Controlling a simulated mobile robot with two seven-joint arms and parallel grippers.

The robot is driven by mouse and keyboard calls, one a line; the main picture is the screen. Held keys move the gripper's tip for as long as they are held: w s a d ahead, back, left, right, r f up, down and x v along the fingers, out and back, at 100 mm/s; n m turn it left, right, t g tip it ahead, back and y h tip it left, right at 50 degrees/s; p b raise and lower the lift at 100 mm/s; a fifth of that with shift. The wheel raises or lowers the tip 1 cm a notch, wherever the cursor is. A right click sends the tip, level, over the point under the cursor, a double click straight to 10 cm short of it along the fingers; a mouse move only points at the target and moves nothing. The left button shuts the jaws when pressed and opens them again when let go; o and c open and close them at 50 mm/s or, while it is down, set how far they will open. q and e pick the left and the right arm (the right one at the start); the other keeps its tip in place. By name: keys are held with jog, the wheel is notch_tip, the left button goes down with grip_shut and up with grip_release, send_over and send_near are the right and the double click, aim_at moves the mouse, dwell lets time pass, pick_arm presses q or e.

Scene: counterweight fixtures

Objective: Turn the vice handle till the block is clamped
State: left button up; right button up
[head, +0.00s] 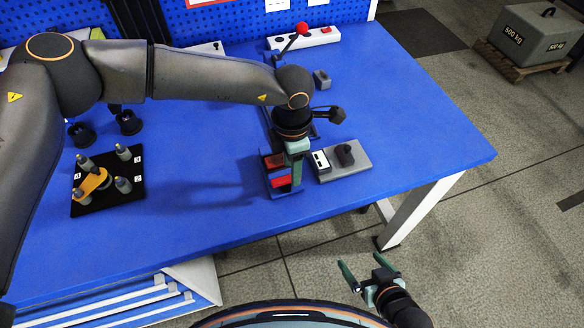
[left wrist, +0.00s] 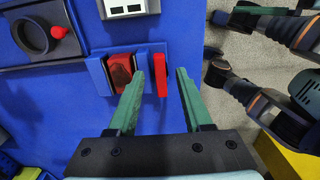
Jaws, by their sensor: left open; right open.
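The blue vice (head: 285,193) stands near the table's front edge; it also shows in the left wrist view (left wrist: 97,75). A dark red block (left wrist: 121,72) sits between its blue jaws; I cannot tell whether both jaws touch it. A bright red bar, seemingly the handle (left wrist: 161,75), is at the vice's right side in the left wrist view and faces front in the head view (head: 281,181). My left gripper (left wrist: 161,72) is open above the vice, its fingers apart on either side of the red bar. My right gripper (head: 365,268) is open and empty, off the table's front.
A grey plate with a black knob (head: 360,168) lies just right of the vice. A black mat (head: 110,203) with several pegs and an orange piece lies left. A red-balled lever (head: 302,28) stands at the back. The table's right side is clear.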

pick_arm(q)
jog(key=shift+f, duration=1.1)
grip_shut()
